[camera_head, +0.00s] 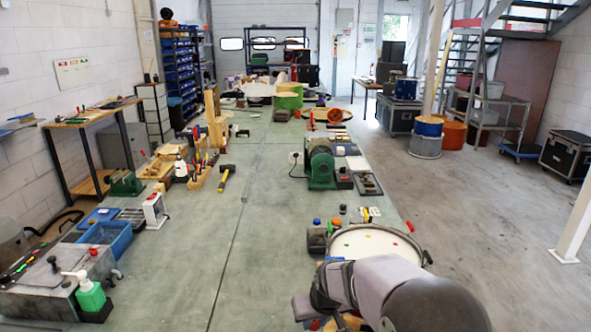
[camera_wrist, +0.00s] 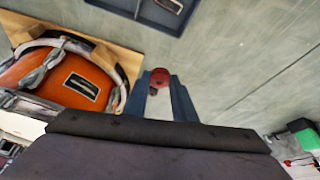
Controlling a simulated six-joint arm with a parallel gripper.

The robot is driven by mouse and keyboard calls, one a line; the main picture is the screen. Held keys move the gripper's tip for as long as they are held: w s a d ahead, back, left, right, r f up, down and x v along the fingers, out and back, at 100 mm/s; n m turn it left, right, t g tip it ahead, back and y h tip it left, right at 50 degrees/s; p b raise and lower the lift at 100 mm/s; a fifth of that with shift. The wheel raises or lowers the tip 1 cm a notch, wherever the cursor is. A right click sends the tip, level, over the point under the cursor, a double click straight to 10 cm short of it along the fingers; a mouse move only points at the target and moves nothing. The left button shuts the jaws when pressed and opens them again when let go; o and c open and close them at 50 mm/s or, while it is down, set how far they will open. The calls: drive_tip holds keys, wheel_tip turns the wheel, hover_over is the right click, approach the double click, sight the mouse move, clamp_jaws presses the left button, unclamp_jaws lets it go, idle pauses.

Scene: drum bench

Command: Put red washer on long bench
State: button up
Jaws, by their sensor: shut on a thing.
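In the wrist view the two blue-grey fingers of my gripper (camera_wrist: 160,90) are closed around a small round red piece, which looks like the red washer (camera_wrist: 160,77). It shows at the fingertips, with a small dark spot below it. The long green-grey surface (camera_head: 235,255) running away from me in the head view looks like the long bench. In the wrist view a bare part of a grey-green surface (camera_wrist: 230,65) lies beyond the fingertips; I cannot tell the height of the red piece above it. In the head view my arm hides the gripper.
A drum (camera_head: 372,243) with small coloured pieces on its head stands beside my arm. In the wrist view an orange object (camera_wrist: 65,80) lies left. The middle strip is clear.

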drive_tip(key=s+d+f+m+h, duration=0.1)
drive_tip(key=s+d+m, duration=0.1)
drive_tip(key=s+d, duration=0.5)
drive_tip(key=d, duration=0.3)
drive_tip(key=shift+s+f+m, duration=0.3)
drive_tip(key=shift+s, duration=0.05)
drive_tip(key=shift+n, duration=0.4)
drive_tip(key=d, duration=0.7)
drive_tip(key=shift+m, duration=0.4)
